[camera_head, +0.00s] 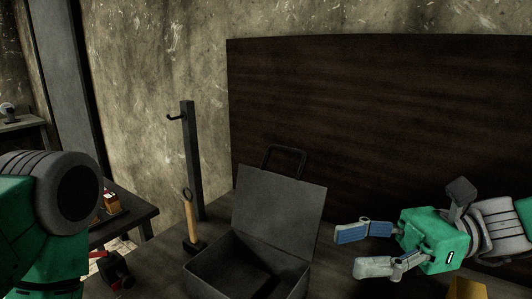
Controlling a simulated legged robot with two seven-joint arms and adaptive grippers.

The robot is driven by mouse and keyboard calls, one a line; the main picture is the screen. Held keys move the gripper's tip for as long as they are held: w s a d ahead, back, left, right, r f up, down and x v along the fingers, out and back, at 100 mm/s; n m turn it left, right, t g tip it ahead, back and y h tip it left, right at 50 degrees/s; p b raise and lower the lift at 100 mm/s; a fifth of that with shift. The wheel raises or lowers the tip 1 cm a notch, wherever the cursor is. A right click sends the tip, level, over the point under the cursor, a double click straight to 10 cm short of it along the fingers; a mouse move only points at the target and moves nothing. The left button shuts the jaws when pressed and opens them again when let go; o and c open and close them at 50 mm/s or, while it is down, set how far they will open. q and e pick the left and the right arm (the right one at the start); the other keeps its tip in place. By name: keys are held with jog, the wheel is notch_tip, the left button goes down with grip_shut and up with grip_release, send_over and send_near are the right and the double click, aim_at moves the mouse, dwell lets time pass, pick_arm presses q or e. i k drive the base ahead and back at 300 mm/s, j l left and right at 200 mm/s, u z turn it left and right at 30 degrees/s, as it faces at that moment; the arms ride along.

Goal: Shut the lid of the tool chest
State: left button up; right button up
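The tool chest (216,271) is a dark grey metal box on the bench, at the bottom middle of the head view. Its lid (278,206) stands raised, leaning back a little, with a black handle (284,159) at its top edge. The inside that shows looks empty; the chest's front is cut off by the picture's lower edge. My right gripper (347,250) is just right of the lid, with its two fingers apart and nothing between them. It does not seem to touch the lid. Of my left arm, only green and grey links show at the left; its gripper is out of view.
A dark post with a hook (190,160) stands behind and left of the chest, with a wooden-handled tool (190,218) by its foot. A dark wooden panel (380,120) rises behind the bench. A yellow object (466,288) lies at the lower right, below my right arm.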

aim_at(285, 214)
jog(key=k+j, duration=0.2)
jog(key=k, duration=0.3)
jog(key=k+j, duration=0.25)
jog(key=k, duration=0.2)
